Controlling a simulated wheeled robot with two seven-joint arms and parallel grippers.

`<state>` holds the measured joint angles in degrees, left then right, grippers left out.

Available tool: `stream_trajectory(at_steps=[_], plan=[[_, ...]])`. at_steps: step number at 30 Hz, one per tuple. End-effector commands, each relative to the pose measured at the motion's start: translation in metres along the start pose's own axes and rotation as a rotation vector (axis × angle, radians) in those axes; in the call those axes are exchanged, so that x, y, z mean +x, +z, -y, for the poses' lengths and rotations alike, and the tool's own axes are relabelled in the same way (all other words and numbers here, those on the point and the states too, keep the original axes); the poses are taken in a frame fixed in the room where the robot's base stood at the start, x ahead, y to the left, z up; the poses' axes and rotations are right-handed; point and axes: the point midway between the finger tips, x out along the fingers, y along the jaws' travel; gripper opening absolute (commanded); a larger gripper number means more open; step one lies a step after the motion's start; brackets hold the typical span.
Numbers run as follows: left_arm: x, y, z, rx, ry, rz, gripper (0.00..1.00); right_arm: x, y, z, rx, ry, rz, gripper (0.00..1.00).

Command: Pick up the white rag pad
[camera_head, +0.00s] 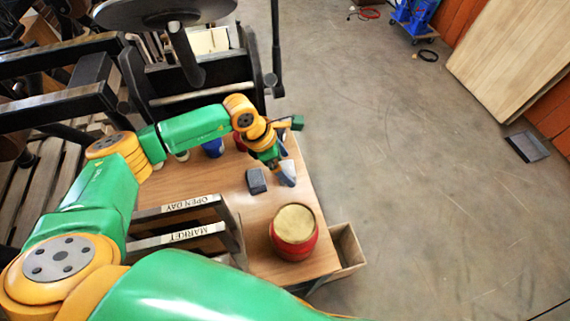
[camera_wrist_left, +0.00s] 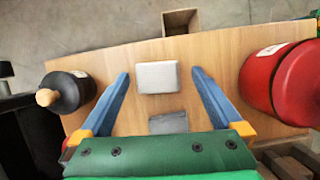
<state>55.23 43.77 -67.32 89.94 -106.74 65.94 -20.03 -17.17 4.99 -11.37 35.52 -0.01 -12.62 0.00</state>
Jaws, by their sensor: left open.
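The white rag pad (camera_wrist_left: 158,77) lies flat on the wooden table in the left wrist view. My left gripper (camera_wrist_left: 160,74) is open, with one blue finger on each side of the pad and a gap to both. In the head view my left gripper (camera_head: 287,175) is over the table near its right edge, and a pale patch beside the blue finger seems to be the pad, mostly hidden. A dark grey block (camera_head: 256,181) lies just left of the gripper; in the wrist view the grey block (camera_wrist_left: 168,123) is nearer the palm. My right gripper is not in view.
A red pot (camera_head: 294,231) stands on the table's front part, right in the wrist view. A dark pot with a wooden knob (camera_wrist_left: 66,92) stands on the other side. An open wooden box (camera_head: 347,250) is at the table's edge. Lettered signs (camera_head: 190,235) stand at left.

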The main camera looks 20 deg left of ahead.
Motion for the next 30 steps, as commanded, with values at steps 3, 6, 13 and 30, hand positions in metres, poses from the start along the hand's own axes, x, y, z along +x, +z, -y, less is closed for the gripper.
stream_trajectory(at_steps=[3, 6, 13, 30], plan=[[0.012, -0.001, 0.0, -0.001, 0.001, -0.002, 1.0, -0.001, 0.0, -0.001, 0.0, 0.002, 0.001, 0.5], [0.013, -0.001, -0.001, -0.001, 0.002, -0.002, 1.0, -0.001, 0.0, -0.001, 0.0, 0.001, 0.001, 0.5], [0.013, -0.001, -0.001, -0.001, 0.002, -0.001, 0.62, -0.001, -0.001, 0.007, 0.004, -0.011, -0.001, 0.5], [-0.029, 0.017, -0.002, 0.004, 0.007, 0.005, 0.23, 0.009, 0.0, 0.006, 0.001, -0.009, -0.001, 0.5]])
